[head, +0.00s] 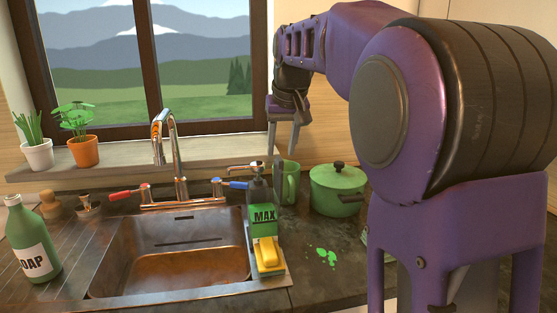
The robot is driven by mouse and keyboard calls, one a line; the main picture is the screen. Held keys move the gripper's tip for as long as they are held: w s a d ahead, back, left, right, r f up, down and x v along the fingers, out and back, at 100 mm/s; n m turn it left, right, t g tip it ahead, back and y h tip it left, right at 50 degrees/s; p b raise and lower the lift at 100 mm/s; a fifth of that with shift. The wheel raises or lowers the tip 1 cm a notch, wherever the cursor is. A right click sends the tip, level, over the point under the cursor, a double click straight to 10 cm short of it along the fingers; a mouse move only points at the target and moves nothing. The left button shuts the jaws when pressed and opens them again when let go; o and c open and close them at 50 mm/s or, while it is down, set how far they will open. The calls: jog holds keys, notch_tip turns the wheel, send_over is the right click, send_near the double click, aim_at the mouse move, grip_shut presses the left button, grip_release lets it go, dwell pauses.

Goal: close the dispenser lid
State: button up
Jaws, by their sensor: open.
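The caddy (271,271) at the right rim of the sink holds a green box marked MAX (263,219) and a yellow sponge (266,252). A dark pump bottle (257,190) stands just behind the green box and looks like a soap dispenser. I cannot tell which of these is the dispenser in the task, and I cannot make out a lid or its state. My gripper (283,143) is open and empty, pointing down in front of the window's right side.
A green lidded pot (336,190) stands right of the mug. A green spill (327,257) lies on the counter. The copper sink (180,265) has a tall faucet (166,135) behind it. A green soap bottle (31,240) stands left; two potted plants are on the sill.

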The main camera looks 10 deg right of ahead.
aim_at(279, 177)
jog(key=shift+x, duration=1.5)
jog(key=shift+c, duration=0.3)
jog(key=shift+r, duration=0.1)
grip_shut()
